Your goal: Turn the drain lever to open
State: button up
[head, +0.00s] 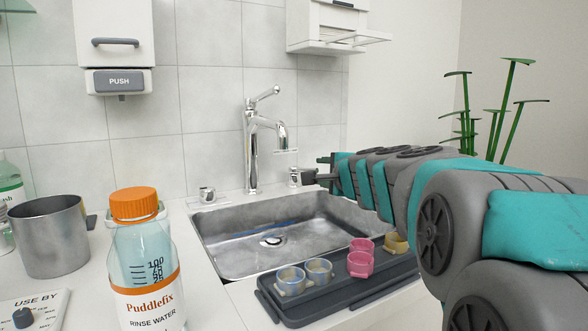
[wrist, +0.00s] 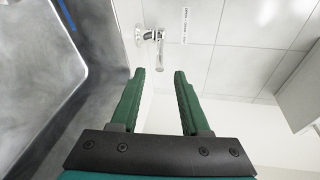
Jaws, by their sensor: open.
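My gripper (wrist: 159,75) is open and empty. In the head view my gripper (head: 316,174) is just right of the lever. The steel sink (head: 215,229) has a round drain (head: 272,241).
A chrome faucet (head: 252,150) rises left of the lever, with another small chrome fitting (head: 207,193) farther left. A tray (head: 330,303) with several cups lies in front of the sink. A bottle (head: 148,270) and a steel mug (head: 50,237) stand at left.

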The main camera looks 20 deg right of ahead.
aim_at(304, 170)
jog(key=x, duration=0.6)
jog(key=shift+f, duration=0.1)
jog(key=shift+w, duration=0.65)
grip_shut()
dwell(0.9)
